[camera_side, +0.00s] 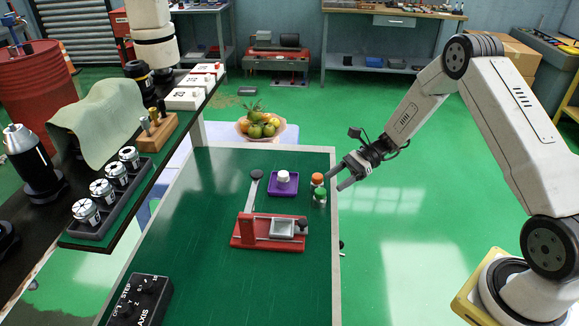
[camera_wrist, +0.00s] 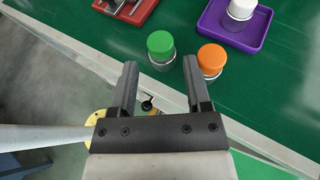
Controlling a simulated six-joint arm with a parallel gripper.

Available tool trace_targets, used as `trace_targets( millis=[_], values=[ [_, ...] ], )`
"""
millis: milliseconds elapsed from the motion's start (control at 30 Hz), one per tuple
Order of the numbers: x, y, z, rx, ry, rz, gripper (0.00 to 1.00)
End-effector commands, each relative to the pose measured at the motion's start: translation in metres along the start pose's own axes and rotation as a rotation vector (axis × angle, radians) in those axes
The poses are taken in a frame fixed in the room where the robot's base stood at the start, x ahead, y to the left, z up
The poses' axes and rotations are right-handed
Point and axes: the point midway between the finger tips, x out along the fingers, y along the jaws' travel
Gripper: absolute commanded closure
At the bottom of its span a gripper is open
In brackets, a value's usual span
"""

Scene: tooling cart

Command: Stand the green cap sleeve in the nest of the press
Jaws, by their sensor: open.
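The green cap sleeve (camera_side: 320,196) stands upright on the green cart top near its right edge. It also shows in the wrist view (camera_wrist: 161,48), ahead of the fingers and roughly in line with the gap between them. The red press (camera_side: 262,243) stands to its lower left in the side view, with its grey nest (camera_side: 283,229) at the right end and a lever raised at the back. A corner of the press shows in the wrist view (camera_wrist: 138,4). My gripper (camera_side: 342,179) is open and empty, just off the cart's right edge, apart from the sleeve.
An orange-capped sleeve (camera_side: 317,180) stands close beside the green one. A purple tray (camera_side: 274,187) holding a white-capped piece (camera_side: 283,176) is behind the press. A control box (camera_side: 140,300) lies at the front left.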

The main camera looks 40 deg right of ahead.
Motion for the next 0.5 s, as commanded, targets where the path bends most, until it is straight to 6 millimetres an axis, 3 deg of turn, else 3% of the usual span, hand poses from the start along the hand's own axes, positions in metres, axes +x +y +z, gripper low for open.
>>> trace_targets(
  millis=[333,500],
  values=[
    [0.009,0.0,0.0,0.0,0.001,0.001,0.38],
    [0.023,0.001,-0.001,-0.001,0.001,0.003,0.38]
  ],
)
